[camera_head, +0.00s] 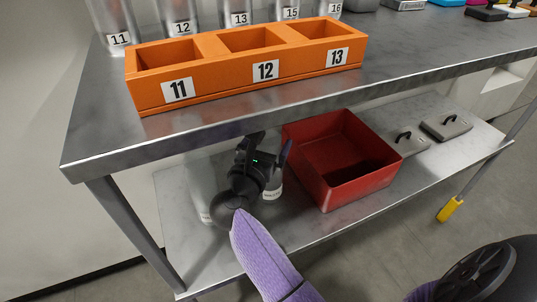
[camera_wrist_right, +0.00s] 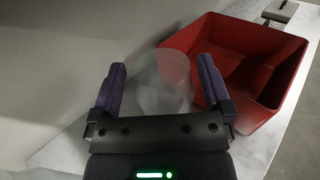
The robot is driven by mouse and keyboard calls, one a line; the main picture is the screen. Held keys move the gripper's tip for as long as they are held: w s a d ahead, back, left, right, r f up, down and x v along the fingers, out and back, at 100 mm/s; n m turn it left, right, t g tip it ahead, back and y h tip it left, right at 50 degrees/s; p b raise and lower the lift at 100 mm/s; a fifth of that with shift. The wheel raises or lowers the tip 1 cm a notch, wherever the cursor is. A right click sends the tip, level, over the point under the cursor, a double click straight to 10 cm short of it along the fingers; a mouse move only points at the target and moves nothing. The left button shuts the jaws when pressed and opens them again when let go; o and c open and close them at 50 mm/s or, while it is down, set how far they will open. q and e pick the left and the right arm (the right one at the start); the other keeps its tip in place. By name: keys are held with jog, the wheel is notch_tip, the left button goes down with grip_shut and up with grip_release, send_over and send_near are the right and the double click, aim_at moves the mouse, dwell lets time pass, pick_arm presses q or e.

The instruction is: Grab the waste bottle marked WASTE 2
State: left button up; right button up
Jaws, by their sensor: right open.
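A waste bottle (camera_head: 272,191) with a white label stands on the lower shelf, left of the red bin and partly hidden by my right gripper. The label starts like WASTE, but its number is not readable. My right gripper (camera_head: 268,149) is open above the lower shelf, under the upper table's edge. In the right wrist view, a pale translucent bottle (camera_wrist_right: 163,92) shows between and beyond the open fingers of this gripper (camera_wrist_right: 162,76); contact cannot be told. A pale translucent shape (camera_head: 199,185) also shows left of the gripper in the head view. My left gripper is not in view.
A red bin (camera_head: 377,193) stands close right of the gripper; it also shows in the wrist view (camera_wrist_right: 250,35). The upper table (camera_head: 110,133) overhangs the shelf and carries an orange holder (camera_head: 220,88) with numbered compartments. Grey cases (camera_head: 445,125) lie at the shelf's right.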

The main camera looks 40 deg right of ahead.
jog(key=shift+x, duration=0.75)
jog(key=shift+s+a, duration=0.15)
jog(key=shift+c, duration=0.3)
grip_shut()
